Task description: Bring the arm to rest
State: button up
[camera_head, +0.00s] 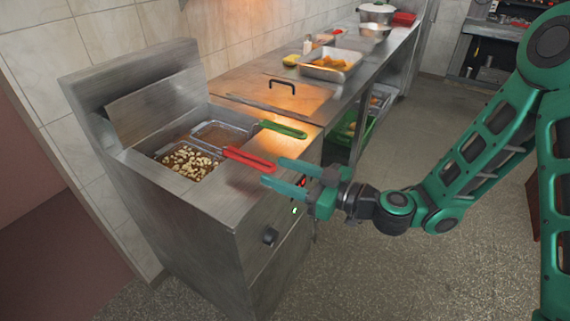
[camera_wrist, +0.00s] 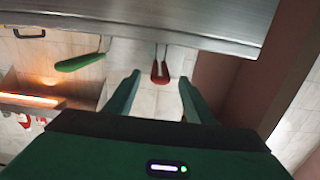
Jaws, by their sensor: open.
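My arm reaches in from the right in the head view. My gripper (camera_head: 284,175) is open and empty, with its two green fingers apart. It is in front of the fryer (camera_head: 190,230), close to the end of the red basket handle (camera_head: 249,159); whether they touch is not clear. In the wrist view my gripper (camera_wrist: 158,90) shows open fingers with nothing between them. The red handle (camera_wrist: 160,72) lies beyond them, and the green handle (camera_wrist: 80,62) is to the left.
The red-handled basket (camera_head: 188,161) holds pale pieces in dark oil. The green handle (camera_head: 283,129) sits behind it. A steel counter (camera_head: 270,92) with a tray of food (camera_head: 330,64) runs back along the wall. Open floor (camera_head: 410,270) lies right of the fryer.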

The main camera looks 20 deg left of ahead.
jog(key=d+f+m+g+h, duration=0.15)
jog(key=d+h, duration=0.25)
jog(key=d, duration=0.8)
jog(key=d+f+m+h, duration=0.25)
jog(key=d+h, duration=0.25)
jog(key=d, duration=0.8)
jog(key=d+f+m+h, duration=0.1)
jog(key=d+m+h, duration=0.25)
jog(key=d, duration=0.85)
jog(key=s+d+r+m+g+h, duration=0.1)
jog(key=s+d+r+m+h, duration=0.1)
jog(key=s+d+m, duration=0.5)
jog(key=s+d+r+m+g+h, duration=0.2)
jog(key=s+d+r+m, duration=0.2)
jog(key=s+d, duration=0.9)
jog(key=m, duration=0.3)
jog(key=shift+r, duration=0.4)
jog(key=shift+a, duration=0.1)
